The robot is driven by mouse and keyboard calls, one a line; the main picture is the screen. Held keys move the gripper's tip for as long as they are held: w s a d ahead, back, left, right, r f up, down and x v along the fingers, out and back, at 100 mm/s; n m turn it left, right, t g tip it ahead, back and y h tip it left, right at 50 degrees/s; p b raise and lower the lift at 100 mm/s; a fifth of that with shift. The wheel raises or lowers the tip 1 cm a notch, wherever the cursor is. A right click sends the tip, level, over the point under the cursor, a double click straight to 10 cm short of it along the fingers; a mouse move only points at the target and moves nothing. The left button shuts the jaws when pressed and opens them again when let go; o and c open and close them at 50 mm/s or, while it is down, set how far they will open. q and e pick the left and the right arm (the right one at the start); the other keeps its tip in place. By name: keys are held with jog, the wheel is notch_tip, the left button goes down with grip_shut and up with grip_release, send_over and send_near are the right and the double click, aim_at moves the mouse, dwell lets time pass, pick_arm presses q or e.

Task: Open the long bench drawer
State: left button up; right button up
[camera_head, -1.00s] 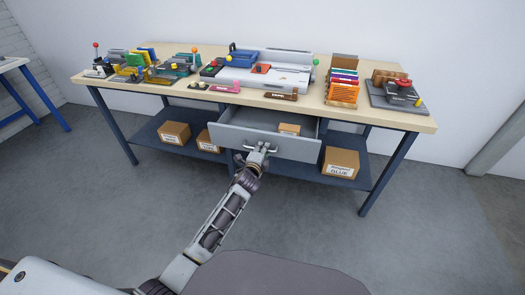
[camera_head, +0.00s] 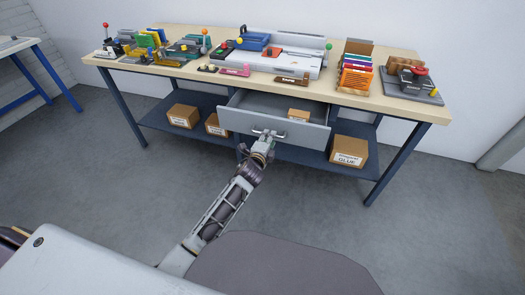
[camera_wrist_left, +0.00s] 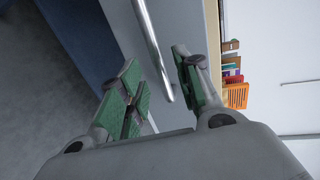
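The long bench drawer (camera_head: 270,129) has a grey front and stands pulled out from under the bench top, its inside showing. A small cardboard box (camera_head: 298,115) lies in it. Its bar handle (camera_head: 268,133) is on the front; the wrist view shows the handle (camera_wrist_left: 152,45) as a slim metal bar. My left gripper (camera_head: 262,143) is at the handle. In the wrist view my left gripper (camera_wrist_left: 163,92) has its green-padded fingers apart, with the bar's end between them and gaps showing. My right gripper is not in view.
The wooden bench (camera_head: 395,102) carries a white machine (camera_head: 285,62), a rack of coloured folders (camera_head: 356,75) and several tools. Cardboard boxes, one marked glue (camera_head: 348,152), stand on the lower shelf (camera_head: 300,156). The floor in front is clear.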

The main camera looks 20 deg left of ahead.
pick_arm(q)
jog(key=v, duration=0.8)
jog(key=shift+s, duration=0.1)
dwell(0.7)
